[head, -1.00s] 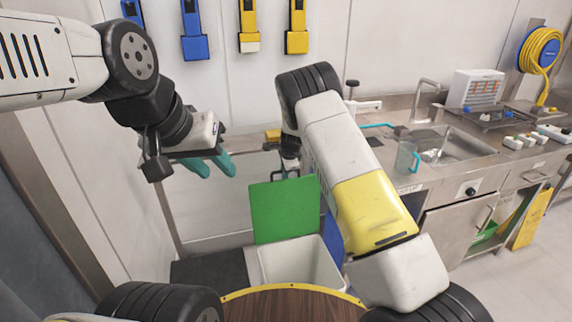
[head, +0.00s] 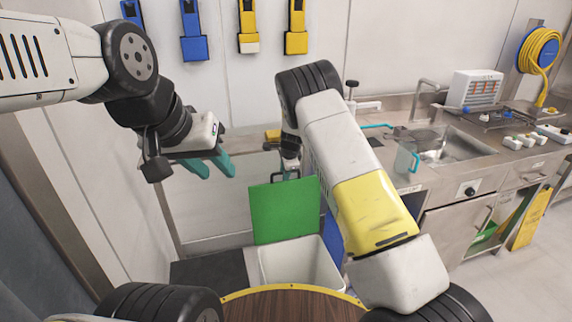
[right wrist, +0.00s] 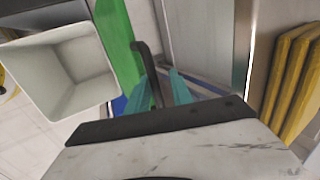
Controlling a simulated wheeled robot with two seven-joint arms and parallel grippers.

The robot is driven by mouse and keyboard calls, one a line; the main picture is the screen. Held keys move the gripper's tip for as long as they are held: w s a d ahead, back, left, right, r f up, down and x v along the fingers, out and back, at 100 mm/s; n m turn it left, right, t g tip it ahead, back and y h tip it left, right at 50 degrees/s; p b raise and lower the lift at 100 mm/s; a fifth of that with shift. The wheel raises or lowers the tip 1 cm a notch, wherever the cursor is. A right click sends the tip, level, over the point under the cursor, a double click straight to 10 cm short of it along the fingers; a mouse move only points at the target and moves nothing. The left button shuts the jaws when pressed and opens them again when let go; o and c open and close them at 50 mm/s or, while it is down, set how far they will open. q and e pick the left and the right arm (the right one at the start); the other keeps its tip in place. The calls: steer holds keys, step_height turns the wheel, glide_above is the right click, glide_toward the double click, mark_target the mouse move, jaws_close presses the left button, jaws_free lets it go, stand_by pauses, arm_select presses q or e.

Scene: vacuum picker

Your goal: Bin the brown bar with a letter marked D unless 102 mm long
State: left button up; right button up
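I see no brown bar and no letter D in either view. A white open-topped bin (head: 298,268) stands on the floor beyond the brown round table edge. It looks empty in the right wrist view (right wrist: 67,75). A green panel (head: 284,212) stands upright behind it. My left gripper (head: 208,166) hangs at the left with its teal fingers apart and nothing between them.
A brown round table (head: 292,305) with a yellow rim is at the bottom. A steel counter with a sink (head: 445,145) and a clear jug (head: 405,160) stands right. Yellow slabs (right wrist: 290,85) are near my right gripper. A dark mat (head: 210,270) lies left of the bin.

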steer(key=a+v, duration=0.1)
steer(key=v, duration=0.6)
steer(key=shift+d+r, duration=0.25)
steer(key=shift+d, duration=0.25)
steer(key=s+d+r+n+y, duration=0.1)
steer(key=s+d+r+n, duration=0.35)
steer(key=s+r, duration=0.6)
steer(key=s+d+r+n+y, duration=0.1)
steer(key=s+d+r+n, duration=0.2)
steer(key=s+d+r, duration=0.55)
steer(key=s+d+r+n, duration=0.1)
steer(key=s+r+n, duration=0.1)
steer(key=s, duration=1)
steer(key=s+d+r+n+t+h, duration=0.1)
steer(key=s+n, duration=0.4)
steer(key=s, duration=0.7)
step_height(320, 180, up, 3)
steer(key=shift+d+f, duration=0.25)
steer(key=shift+d, duration=0.45)
